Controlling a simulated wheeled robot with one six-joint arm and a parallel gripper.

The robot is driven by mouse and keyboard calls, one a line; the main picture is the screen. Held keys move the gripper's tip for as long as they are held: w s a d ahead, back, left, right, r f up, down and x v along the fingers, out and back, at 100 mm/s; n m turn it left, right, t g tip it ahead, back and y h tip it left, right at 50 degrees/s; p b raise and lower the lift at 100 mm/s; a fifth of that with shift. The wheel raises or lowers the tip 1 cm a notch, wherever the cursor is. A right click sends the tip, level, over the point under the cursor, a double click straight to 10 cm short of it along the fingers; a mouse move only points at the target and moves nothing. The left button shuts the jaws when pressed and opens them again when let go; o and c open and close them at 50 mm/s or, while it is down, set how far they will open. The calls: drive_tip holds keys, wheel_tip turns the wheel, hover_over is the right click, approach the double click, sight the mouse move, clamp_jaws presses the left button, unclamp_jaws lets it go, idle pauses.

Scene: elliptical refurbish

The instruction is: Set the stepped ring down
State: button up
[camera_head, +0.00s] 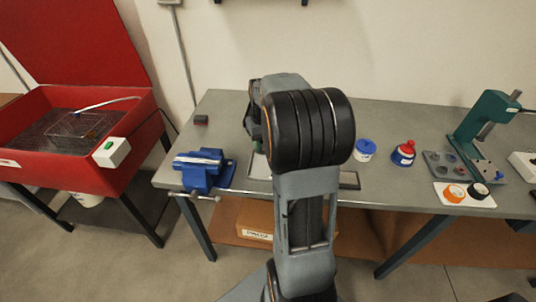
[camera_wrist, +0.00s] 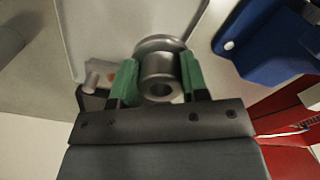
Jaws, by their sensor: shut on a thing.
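The stepped ring (camera_wrist: 158,70) is a grey metal part with a wide flange, a narrower collar and a bore. It shows in the wrist view between the green fingers of my gripper (camera_wrist: 158,82), which is shut on it. Behind it lies a pale, flat tray-like surface (camera_wrist: 110,25). I cannot tell whether the ring touches that surface.
A blue vise (camera_head: 203,168) stands left of my arm, and its blue body is at upper right in the wrist view (camera_wrist: 262,45). A red wash basin (camera_head: 75,130) is farther left. A blue-lidded jar (camera_head: 365,148), red-topped container (camera_head: 403,153) and green press (camera_head: 482,125) stand right.

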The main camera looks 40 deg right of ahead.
sight(265, 167)
drive_tip(key=shift+d+f, duration=0.15)
drive_tip(key=shift+f, duration=0.15)
wheel_tip(265, 167, down, 4)
drive_tip(key=shift+w+d+r, duration=0.1)
drive_tip(key=shift+w+r, duration=0.05)
drive_tip(key=shift+r, duration=0.05)
drive_tip(key=shift+f, duration=2.45)
